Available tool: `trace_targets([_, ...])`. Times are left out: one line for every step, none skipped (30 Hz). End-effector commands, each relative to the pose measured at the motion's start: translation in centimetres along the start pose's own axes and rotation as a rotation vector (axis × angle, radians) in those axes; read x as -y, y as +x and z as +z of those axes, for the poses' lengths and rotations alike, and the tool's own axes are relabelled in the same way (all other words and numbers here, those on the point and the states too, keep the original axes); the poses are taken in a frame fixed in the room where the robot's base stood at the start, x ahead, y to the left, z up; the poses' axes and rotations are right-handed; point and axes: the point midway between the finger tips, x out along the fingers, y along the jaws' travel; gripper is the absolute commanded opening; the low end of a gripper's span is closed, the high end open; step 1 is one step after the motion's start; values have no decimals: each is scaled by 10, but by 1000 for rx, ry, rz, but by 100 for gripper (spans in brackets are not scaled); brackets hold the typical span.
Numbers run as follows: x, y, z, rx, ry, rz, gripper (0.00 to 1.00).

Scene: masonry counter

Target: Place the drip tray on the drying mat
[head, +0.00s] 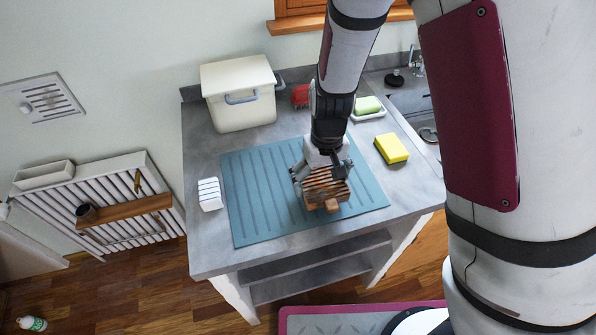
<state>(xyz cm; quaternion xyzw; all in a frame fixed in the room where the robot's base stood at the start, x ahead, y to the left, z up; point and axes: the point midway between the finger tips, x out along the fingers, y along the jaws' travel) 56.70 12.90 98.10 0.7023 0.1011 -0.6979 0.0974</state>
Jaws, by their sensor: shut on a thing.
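The drip tray (325,188) is a small slatted brown piece with a block-like end toward the front. It shows over the right-front part of the drying mat (250,210), a ribbed teal mat on the grey counter. My gripper (321,172) points down from above and is shut on the drip tray at its back part. The fingers and wrist hide part of the tray's far side. From this one view I cannot tell whether the tray touches the mat or is just above it.
A cream lidded bin (238,98) stands behind the mat. A white ribbed block (210,194) sits left of it. A yellow sponge (391,149) and a green soap bar (367,105) on a dish lie to the right. A red item (300,96) is at the back. The mat's left half is clear.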

Motion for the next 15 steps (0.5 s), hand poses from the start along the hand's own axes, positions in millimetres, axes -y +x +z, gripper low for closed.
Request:
trace_targets([6,1,-12,0,-3,1,56])
trace_targets([9,2,-18,-1,-4,2,56])
trace_targets([13,3,-26,0,-4,1,56])
trace_targets([15,4,-32,-1,-3,1,56])
trace_targets([18,4,-38,0,-2,1,56])
trace_targets([21,5,-44,0,-2,1,56])
trace_targets([23,6,-48,0,-2,1,56])
trace_targets([24,6,-52,0,-1,1,56])
trace_targets([26,6,-56,0,0,0,56])
trace_targets([27,6,-58,1,0,1,56])
trace_targets([28,7,-59,1,0,1,56])
trace_targets([28,7,-61,0,0,1,56])
trace_targets([29,7,-63,0,0,1,56])
trace_targets([30,7,-65,0,-1,1,56])
trace_targets([32,8,-68,0,-2,1,56])
